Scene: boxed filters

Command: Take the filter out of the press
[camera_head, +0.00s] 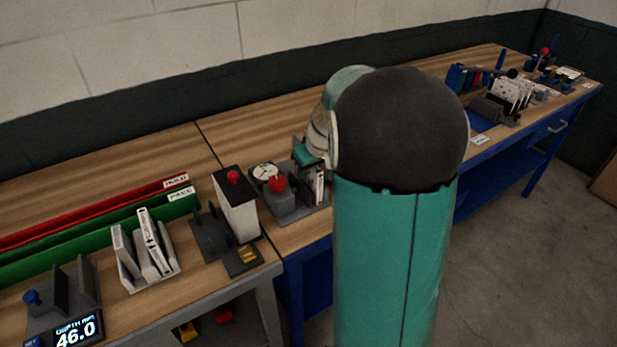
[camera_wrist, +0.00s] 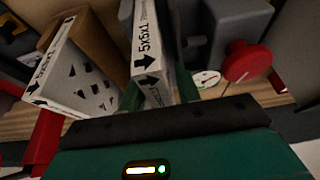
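The press (camera_head: 285,200) is a grey block with a round dial and a red knob on the wooden bench. A thin white-edged filter (camera_head: 319,186) stands upright at its right side. In the wrist view the filter (camera_wrist: 148,45) shows its "5x6x1" label and black arrows. My gripper (camera_head: 309,156) is low over the press, partly hidden by my arm. In the wrist view its green fingers (camera_wrist: 158,97) lie close on both sides of the filter's near end. Whether they touch it is unclear. The red knob (camera_wrist: 247,63) and dial (camera_wrist: 206,79) are just to the right.
In the wrist view another white filter (camera_wrist: 75,82) with a perforated face stands at left.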

